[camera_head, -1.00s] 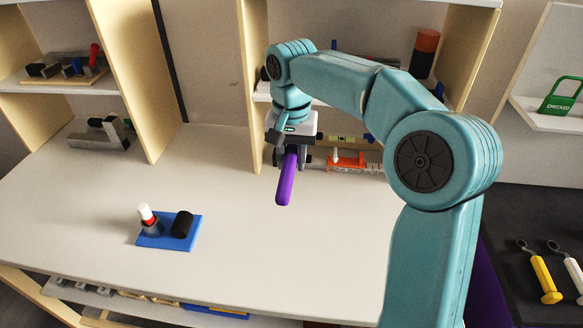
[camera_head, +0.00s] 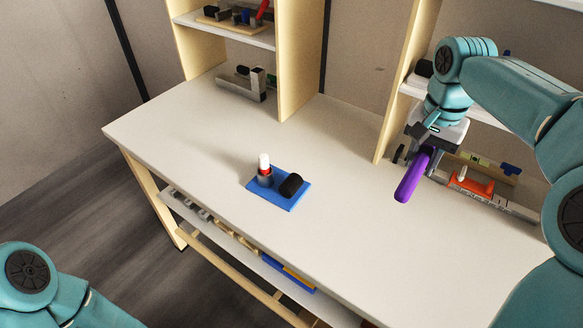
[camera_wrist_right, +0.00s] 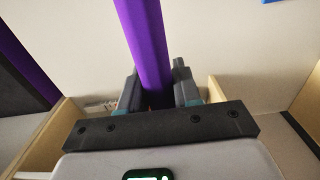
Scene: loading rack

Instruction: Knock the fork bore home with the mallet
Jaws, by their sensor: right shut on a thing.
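My right gripper (camera_head: 428,150) is shut on a purple handle (camera_head: 411,178), which sticks out toward the front of the bench. The handle (camera_wrist_right: 143,35) also runs between the two fingers in the right wrist view. Whether it ends in a mallet head is not clear. A blue plate (camera_head: 279,200) lies mid-bench, left of the gripper. On it stand a grey cylinder (camera_head: 265,180) with a red band and white top (camera_head: 264,160), and a black cylinder (camera_head: 291,185). A grey metal fork-shaped block (camera_head: 240,85) stands at the back left. My left gripper is out of view.
Wooden uprights (camera_head: 300,75) divide the back of the bench. A shelf below the front edge holds several parts. The bench around the blue plate is clear.

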